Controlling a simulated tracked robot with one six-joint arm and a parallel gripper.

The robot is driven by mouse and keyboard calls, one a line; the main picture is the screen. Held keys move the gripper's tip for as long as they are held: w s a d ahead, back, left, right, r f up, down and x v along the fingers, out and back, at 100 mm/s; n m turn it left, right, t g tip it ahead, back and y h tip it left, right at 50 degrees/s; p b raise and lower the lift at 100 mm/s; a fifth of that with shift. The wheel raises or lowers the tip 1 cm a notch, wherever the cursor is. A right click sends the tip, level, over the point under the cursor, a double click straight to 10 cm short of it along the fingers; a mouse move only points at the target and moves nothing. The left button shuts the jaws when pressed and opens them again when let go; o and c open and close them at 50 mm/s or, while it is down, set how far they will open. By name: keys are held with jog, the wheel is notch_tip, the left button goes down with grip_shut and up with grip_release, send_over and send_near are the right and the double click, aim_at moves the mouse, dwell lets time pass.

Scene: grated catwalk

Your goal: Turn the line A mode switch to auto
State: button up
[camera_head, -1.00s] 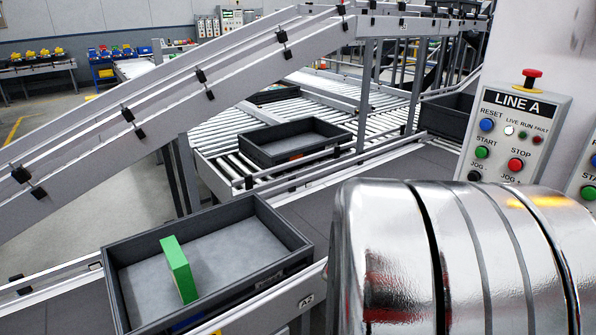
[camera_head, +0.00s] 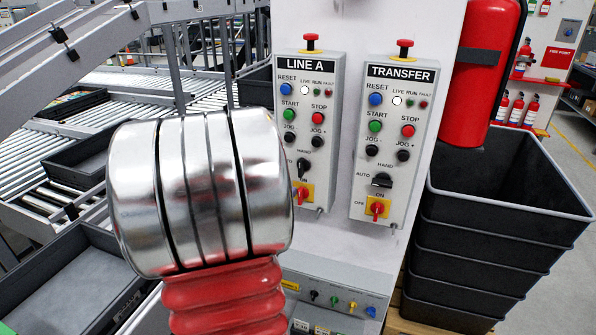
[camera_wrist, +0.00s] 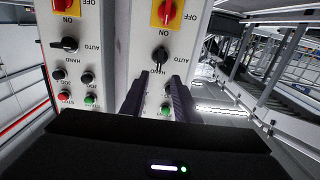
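The LINE A panel (camera_head: 307,130) is in the middle of the head view, on a white post. Its black mode switch (camera_head: 303,167) is low on the panel, partly beside my arm, and also shows in the wrist view (camera_wrist: 160,57). Its handle looks upright in the head view, towards HAND. The wrist view is upside down. My gripper (camera_wrist: 158,84) is open there, with two dark fingers apart and the switch just beyond and between their tips. No contact shows. In the head view the gripper is hidden behind my shiny arm link.
The TRANSFER panel (camera_head: 393,145) stands close to the right, with a similar mode switch (camera_head: 381,181) turned towards AUTO. A red-yellow ON/OFF switch (camera_head: 301,193) is just below the LINE A mode switch. A lower control box (camera_head: 335,291), black crates (camera_head: 500,190) and conveyor rollers are nearby.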

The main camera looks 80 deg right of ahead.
aim_at(300, 169)
jog(key=d, duration=0.8)
jog(key=s+d, duration=0.1)
jog(key=d, duration=0.3)
jog(key=shift+s+d, duration=0.1)
jog(key=shift+d, duration=0.3)
jog(key=shift+c, duration=0.7)
grip_shut()
